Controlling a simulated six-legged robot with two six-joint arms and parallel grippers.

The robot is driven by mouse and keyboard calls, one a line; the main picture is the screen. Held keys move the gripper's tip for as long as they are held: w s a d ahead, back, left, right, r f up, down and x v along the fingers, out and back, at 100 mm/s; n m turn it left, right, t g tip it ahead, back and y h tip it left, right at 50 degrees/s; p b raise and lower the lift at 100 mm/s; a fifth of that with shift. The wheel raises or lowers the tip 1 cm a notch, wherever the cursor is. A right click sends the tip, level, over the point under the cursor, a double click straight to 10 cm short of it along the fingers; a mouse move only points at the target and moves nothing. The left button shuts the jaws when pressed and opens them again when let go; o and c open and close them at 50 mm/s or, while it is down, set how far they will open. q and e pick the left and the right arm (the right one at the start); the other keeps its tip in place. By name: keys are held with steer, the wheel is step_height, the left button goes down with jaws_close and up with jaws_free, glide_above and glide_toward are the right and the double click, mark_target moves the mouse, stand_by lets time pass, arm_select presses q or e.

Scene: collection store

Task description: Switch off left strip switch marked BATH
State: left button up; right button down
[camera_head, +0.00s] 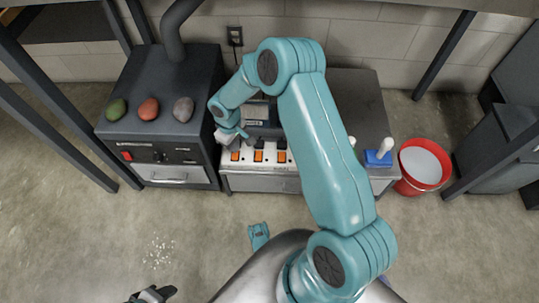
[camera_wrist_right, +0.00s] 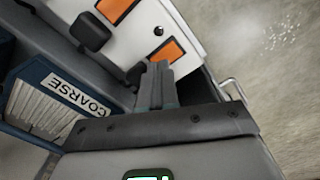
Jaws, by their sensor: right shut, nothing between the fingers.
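A white switch strip (camera_head: 246,168) runs along the front of the grey bench, with orange switches in a row. The leftmost orange switch (camera_head: 235,156) is at the strip's left end. My right gripper (camera_head: 226,138) is over this left end. In the right wrist view its fingers (camera_wrist_right: 156,76) are shut and empty, close to the strip (camera_wrist_right: 143,32). An orange switch (camera_wrist_right: 172,55) shows just beyond them, and another orange switch (camera_wrist_right: 113,6) is farther up. I cannot read a BATH mark or tell whether the fingers touch. My left gripper (camera_head: 153,294) shows partly at the bottom edge.
A dark box labelled COARSE (camera_wrist_right: 75,95) stands beside the strip. A black stove-like unit (camera_head: 160,85) with several coloured stones is left of the bench. A red bucket (camera_head: 422,165) stands at right, near a blue-based white item (camera_head: 378,158). Floor in front is mostly open.

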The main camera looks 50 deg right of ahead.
steer(key=shift+f+b, duration=0.6)
steer(key=shift+f, duration=0.1)
steer(key=shift+r, duration=0.15)
steer(key=shift+r+p, duration=2.4)
steer(key=shift+r, duration=1)
